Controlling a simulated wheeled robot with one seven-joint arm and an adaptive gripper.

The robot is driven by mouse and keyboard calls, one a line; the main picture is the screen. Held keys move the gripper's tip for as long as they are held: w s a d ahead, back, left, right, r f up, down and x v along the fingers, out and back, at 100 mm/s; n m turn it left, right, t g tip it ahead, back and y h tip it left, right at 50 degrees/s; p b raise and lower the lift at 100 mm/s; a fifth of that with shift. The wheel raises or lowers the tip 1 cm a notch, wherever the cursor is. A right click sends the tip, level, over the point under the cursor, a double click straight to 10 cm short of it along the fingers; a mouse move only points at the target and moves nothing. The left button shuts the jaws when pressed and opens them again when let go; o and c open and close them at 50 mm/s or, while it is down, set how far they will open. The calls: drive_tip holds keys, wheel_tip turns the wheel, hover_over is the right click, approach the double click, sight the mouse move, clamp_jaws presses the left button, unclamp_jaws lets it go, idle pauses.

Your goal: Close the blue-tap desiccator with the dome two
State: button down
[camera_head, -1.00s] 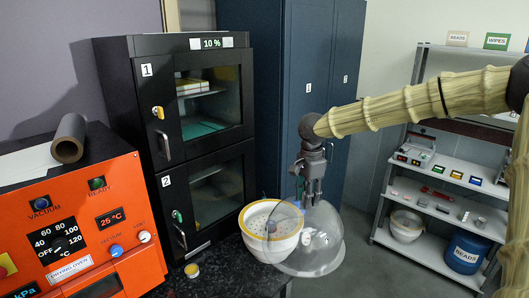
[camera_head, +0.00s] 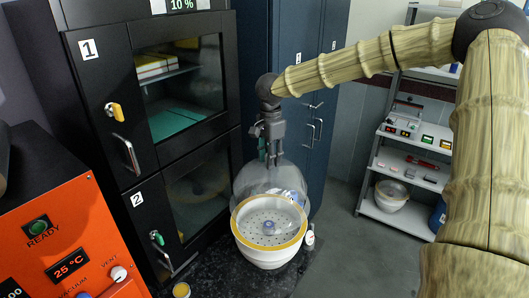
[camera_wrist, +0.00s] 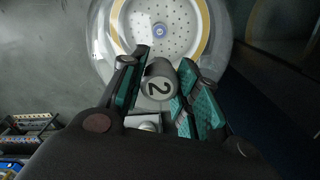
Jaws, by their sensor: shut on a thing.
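The clear dome (camera_head: 262,178) hangs from my gripper (camera_head: 272,158), which is shut on its top knob. In the wrist view, the grey knob (camera_wrist: 159,86) marked 2 sits between my fingers (camera_wrist: 160,92). The white desiccator base (camera_head: 266,252) has a yellowish rim and a perforated plate, and stands on the dark counter. A small round bluish-white item (camera_head: 283,229) lies on the plate. The dome's lower part overlaps the back of the base in the head view; I cannot tell whether they touch. The blue tap cannot be made out clearly.
A black cabinet (camera_head: 104,70) with doors 1 and 2 stands left of the base. An orange oven (camera_head: 60,240) is at the front left. A small yellow-lidded jar (camera_head: 181,290) sits on the counter (camera_head: 225,275). Blue lockers stand behind; a shelf rack (camera_head: 405,165) is at right.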

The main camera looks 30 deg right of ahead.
sight(270, 173)
drive_tip(key=shift+f+b, duration=2.95)
drive_tip(key=shift+f, duration=0.35)
drive_tip(key=shift+f, duration=0.55)
drive_tip(key=c, duration=1)
unclamp_jaws()
drive_tip(key=shift+s, duration=0.1)
wheel_tip(270, 173, up, 12)
drive_tip(key=shift+f, duration=0.1)
